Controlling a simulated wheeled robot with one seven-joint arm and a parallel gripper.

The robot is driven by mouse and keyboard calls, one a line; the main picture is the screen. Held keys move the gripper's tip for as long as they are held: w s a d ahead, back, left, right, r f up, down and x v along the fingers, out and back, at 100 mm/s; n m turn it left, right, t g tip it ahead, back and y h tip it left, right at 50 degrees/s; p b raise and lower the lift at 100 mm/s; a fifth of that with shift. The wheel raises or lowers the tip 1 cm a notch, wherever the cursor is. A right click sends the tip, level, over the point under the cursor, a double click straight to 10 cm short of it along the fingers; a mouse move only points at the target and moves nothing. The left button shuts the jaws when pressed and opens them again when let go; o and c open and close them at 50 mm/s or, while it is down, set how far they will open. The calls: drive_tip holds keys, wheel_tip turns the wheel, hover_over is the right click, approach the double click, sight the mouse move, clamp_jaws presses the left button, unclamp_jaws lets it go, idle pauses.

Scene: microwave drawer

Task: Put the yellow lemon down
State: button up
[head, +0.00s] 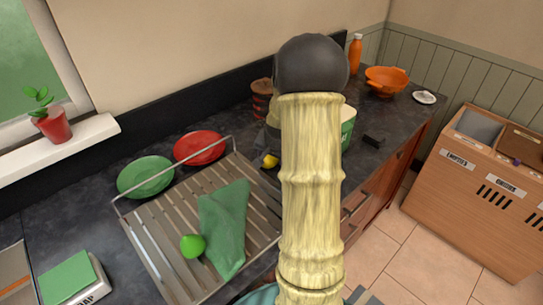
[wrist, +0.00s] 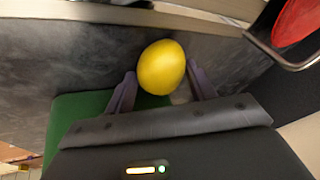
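The yellow lemon (wrist: 162,67) sits between the two purple fingertips of my gripper (wrist: 161,72) in the wrist view. The fingertips meet its two sides, and it bulges out past them. In the head view a small part of the lemon (head: 270,161) shows just right of the dish rack, left of my arm. My arm hides most of the gripper there. The dark countertop (wrist: 75,60) lies behind the lemon. I cannot tell whether the lemon touches it.
A metal dish rack (head: 160,262) holds a green cloth (head: 225,225) and a green fruit or vegetable (head: 192,246). A red plate (head: 199,147) and a green plate (head: 146,176) are behind it. A green-and-white container (head: 348,128) is partly behind my arm. An orange colander (head: 386,80) stands farther back.

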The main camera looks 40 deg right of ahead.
drive_tip(key=shift+o, duration=1.3)
drive_tip(key=shift+r, duration=0.15)
drive_tip(key=v, duration=1.2)
drive_tip(key=shift+a, duration=0.15)
drive_tip(key=s+a+f+n, duration=0.1)
drive_tip(key=s+a+n, duration=0.2)
drive_tip(key=a, duration=0.4)
drive_tip(key=s+a+f+n+g+y, duration=0.1)
drive_tip(key=s+a+n, duration=0.3)
drive_tip(key=a, duration=0.4)
drive_tip(key=s+a+f+n+g, duration=0.1)
drive_tip(key=s+a+f+n, duration=0.2)
drive_tip(key=a, duration=0.4)
drive_tip(key=shift+s+a+f+n+y, duration=0.1)
drive_tip(key=shift+s+f+n+y, duration=0.1)
drive_tip(key=shift+s, duration=0.1)
drive_tip(key=shift+s+a+f+n+y, duration=0.1)
drive_tip(key=shift+s+n+y, duration=0.1)
drive_tip(key=shift+s, duration=0.1)
drive_tip(key=shift+s+a, duration=0.15)
drive_tip(key=shift+s, duration=0.1)
